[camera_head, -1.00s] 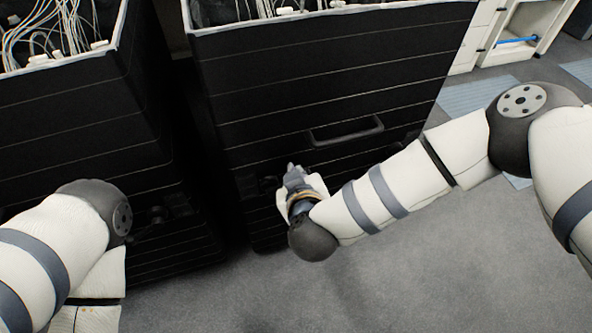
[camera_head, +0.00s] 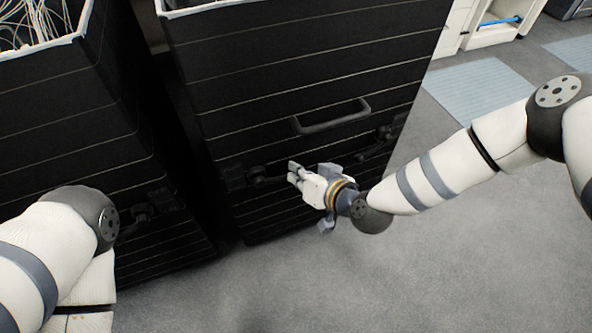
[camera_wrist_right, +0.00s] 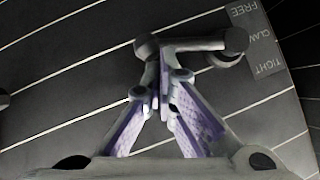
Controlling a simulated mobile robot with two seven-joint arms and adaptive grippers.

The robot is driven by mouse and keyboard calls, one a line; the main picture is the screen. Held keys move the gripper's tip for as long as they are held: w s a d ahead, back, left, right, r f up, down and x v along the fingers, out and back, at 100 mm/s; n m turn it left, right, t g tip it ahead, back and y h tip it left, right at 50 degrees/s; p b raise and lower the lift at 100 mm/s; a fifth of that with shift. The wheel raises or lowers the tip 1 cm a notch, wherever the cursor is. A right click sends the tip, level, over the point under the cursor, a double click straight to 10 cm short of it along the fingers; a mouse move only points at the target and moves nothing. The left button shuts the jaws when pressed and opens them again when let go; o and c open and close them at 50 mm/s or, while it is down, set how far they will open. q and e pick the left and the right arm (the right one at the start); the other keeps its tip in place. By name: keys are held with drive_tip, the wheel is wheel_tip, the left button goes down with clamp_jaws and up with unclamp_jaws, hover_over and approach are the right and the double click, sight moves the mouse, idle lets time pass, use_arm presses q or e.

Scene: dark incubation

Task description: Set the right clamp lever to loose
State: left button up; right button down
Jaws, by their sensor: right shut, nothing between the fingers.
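Two dark clamp levers sit low on the front of the right-hand black cabinet (camera_head: 300,80). One clamp lever (camera_head: 258,180) is near the cabinet's left edge, the other (camera_head: 380,142) near its right edge. My right gripper (camera_head: 293,173) is shut and empty, beside the free end of the left-edge lever. In the right wrist view, the shut fingertips (camera_wrist_right: 163,98) are close to a clamp lever (camera_wrist_right: 195,44) next to a label plate (camera_wrist_right: 254,38) reading FREE and TIGHT. Whether they touch it is unclear. My left gripper is not in view.
A bar handle (camera_head: 332,118) projects from the cabinet front above the levers. Another black cabinet (camera_head: 75,130) with a similar lever (camera_head: 138,215) stands left, across a narrow dark gap. Grey floor (camera_head: 450,250) is open at the front right.

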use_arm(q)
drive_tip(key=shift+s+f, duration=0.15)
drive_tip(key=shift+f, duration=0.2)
use_arm(e)
drive_tip(key=shift+f, duration=0.55)
use_arm(q)
drive_tip(key=shift+b, duration=0.35)
use_arm(e)
drive_tip(key=shift+f, duration=0.1)
